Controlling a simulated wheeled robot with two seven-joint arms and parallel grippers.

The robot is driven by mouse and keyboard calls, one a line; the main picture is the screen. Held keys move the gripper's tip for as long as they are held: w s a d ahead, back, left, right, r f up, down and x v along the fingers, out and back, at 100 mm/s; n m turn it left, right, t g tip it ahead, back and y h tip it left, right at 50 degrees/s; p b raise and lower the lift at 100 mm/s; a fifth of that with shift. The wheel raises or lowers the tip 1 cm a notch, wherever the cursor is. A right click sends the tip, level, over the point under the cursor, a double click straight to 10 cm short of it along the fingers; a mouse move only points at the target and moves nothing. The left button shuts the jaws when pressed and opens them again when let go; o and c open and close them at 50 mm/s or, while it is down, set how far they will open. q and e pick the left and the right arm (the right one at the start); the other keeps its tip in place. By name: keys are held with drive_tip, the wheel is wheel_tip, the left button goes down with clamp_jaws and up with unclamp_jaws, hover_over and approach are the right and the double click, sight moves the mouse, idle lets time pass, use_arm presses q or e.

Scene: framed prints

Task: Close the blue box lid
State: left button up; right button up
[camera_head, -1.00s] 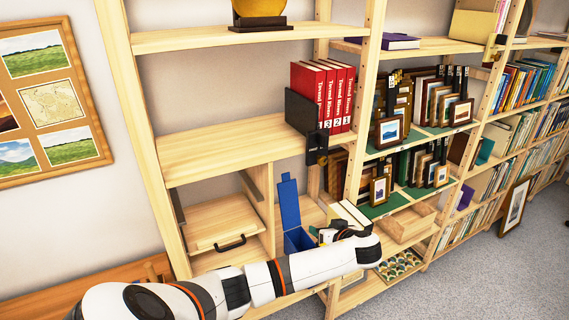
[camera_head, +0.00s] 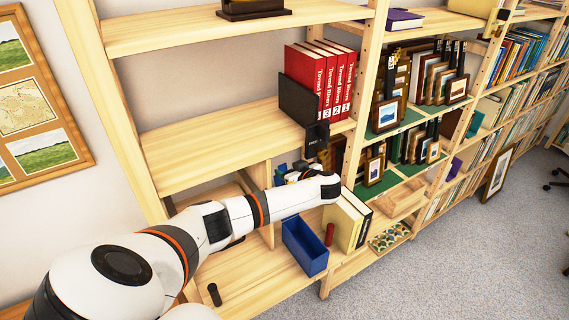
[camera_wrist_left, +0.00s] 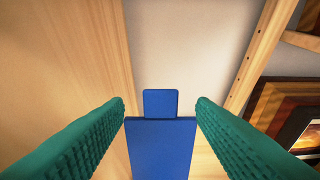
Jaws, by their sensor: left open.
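The blue box (camera_head: 304,250) stands on the low wooden shelf in the head view, its open top facing up. Its blue lid is raised and mostly hidden behind my left arm there. In the left wrist view the blue lid (camera_wrist_left: 160,150) stands upright with a narrower tab at its top. My left gripper (camera_wrist_left: 160,104) is open, its green ridged fingers on either side of the lid, with gaps visible at both sides. In the head view the left gripper (camera_head: 296,175) is above and behind the box, partly hidden by the wrist. My right gripper is out of view.
Cream and black books (camera_head: 347,220) stand right of the box, with a small red object (camera_head: 329,234) beside them. A black cylindrical piece (camera_head: 214,294) is on the shelf at left. The middle shelf (camera_head: 215,150) is close above my arm. Red books (camera_head: 322,80) stand on it.

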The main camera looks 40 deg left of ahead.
use_arm(q)
drive_tip(key=x, duration=0.2)
drive_tip(key=shift+w+a, duration=0.1)
drive_tip(key=shift+a, duration=0.15)
drive_tip(key=shift+a+f, duration=0.1)
drive_tip(key=shift+f, duration=0.05)
clamp_jaws()
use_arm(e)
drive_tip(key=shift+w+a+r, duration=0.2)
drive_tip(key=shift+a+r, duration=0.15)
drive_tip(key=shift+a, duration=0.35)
